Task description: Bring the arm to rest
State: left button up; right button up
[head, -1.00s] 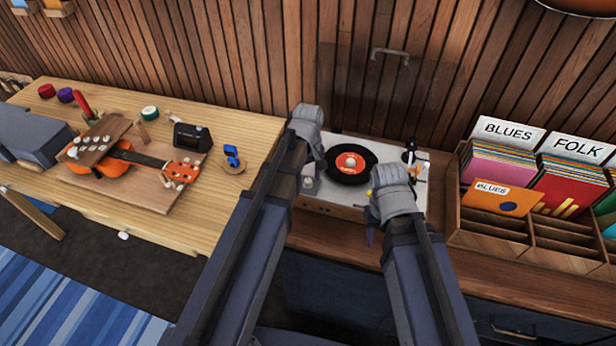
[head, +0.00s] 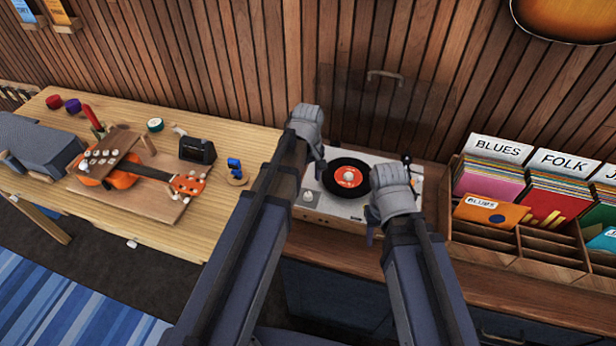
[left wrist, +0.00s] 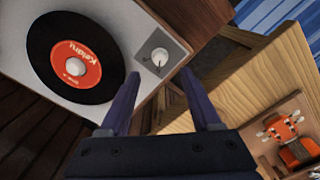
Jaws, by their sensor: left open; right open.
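My left gripper (head: 318,160) is at the left edge of the record player (head: 338,211), its fingers mostly hidden behind its wrist. In the left wrist view its two fingers (left wrist: 160,75) are apart with nothing between them, near the player's knob (left wrist: 159,57). My right gripper (head: 372,232) is over the player's right front part. Its fingers are mostly hidden, and I see nothing held. A black record with a red label (head: 349,175) lies on the player, and it also shows in the left wrist view (left wrist: 72,66).
A crate (head: 500,248) of record sleeves stands right of the player. On the wooden bench (head: 226,140) at left lie an orange ukulele (head: 124,179), a dark small device (head: 197,149) and a blue item (head: 234,167). A slatted wall stands behind.

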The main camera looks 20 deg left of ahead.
pick_arm(q)
jog(key=shift+r, duration=0.65)
pick_arm(e)
jog(key=shift+r, duration=0.6)
pick_arm(q)
jog(key=shift+f, duration=0.1)
jog(key=shift+s, duration=0.1)
jog(key=s+d+m+y, duration=0.1)
jog(key=s+d+m, duration=0.9)
jog(key=s+m, duration=0.2)
jog(key=shift+s+d+m, duration=0.2)
jog(key=shift+s+m, duration=0.1)
jog(key=shift+s, duration=0.85)
